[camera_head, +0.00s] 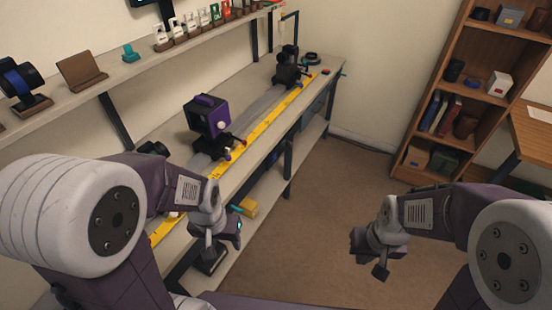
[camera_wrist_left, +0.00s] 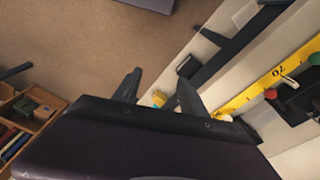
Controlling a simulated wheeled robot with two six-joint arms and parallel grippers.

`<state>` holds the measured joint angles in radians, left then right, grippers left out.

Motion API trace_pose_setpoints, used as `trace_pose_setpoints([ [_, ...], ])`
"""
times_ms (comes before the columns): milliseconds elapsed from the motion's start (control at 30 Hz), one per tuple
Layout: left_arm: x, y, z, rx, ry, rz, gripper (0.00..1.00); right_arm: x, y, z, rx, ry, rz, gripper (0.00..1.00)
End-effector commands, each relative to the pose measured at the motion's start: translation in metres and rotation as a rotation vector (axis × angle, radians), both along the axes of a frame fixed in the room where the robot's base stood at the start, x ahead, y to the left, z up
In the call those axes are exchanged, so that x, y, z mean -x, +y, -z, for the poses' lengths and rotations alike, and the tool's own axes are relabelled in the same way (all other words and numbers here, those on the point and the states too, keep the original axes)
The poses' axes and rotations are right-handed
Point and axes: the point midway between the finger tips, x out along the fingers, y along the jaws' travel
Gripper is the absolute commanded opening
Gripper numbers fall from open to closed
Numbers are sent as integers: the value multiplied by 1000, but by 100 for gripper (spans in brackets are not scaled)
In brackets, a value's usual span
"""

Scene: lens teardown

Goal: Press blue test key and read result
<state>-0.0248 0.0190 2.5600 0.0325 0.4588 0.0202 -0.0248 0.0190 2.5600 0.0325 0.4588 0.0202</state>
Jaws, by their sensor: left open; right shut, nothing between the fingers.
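I cannot make out a blue test key or a readout in either view. A purple and black box-shaped device (camera_head: 207,115) sits on the grey rail of the bench, and a dark device (camera_head: 288,70) stands at the rail's far end. My left gripper (camera_head: 218,250) is over the bench's front edge, nearer me than the purple device. In the left wrist view its two fingers (camera_wrist_left: 158,92) are apart with nothing held between them. My right gripper (camera_head: 370,258) is shut and empty above the open floor, away from the bench.
A yellow ruler (camera_head: 265,125) runs along the bench beside the rail. A wall shelf (camera_head: 85,95) above carries several small items. A yellow block (camera_head: 248,207) lies on the lower shelf. A wooden bookcase (camera_head: 405,135) stands at right. The carpeted floor between is clear.

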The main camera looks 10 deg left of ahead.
Motion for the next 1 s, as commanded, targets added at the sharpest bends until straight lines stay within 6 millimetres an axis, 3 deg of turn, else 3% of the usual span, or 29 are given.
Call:
trace_pose_setpoints([
  [267,0,0,0,0,0,0,50,0,0,0,0,0,0,0],
  [467,0,0,0,0,0,0,0,0,0,0,0,0,0,0],
  [1000,0,0,0,0,0,0,0,0,0,0,0,0,0,0],
])
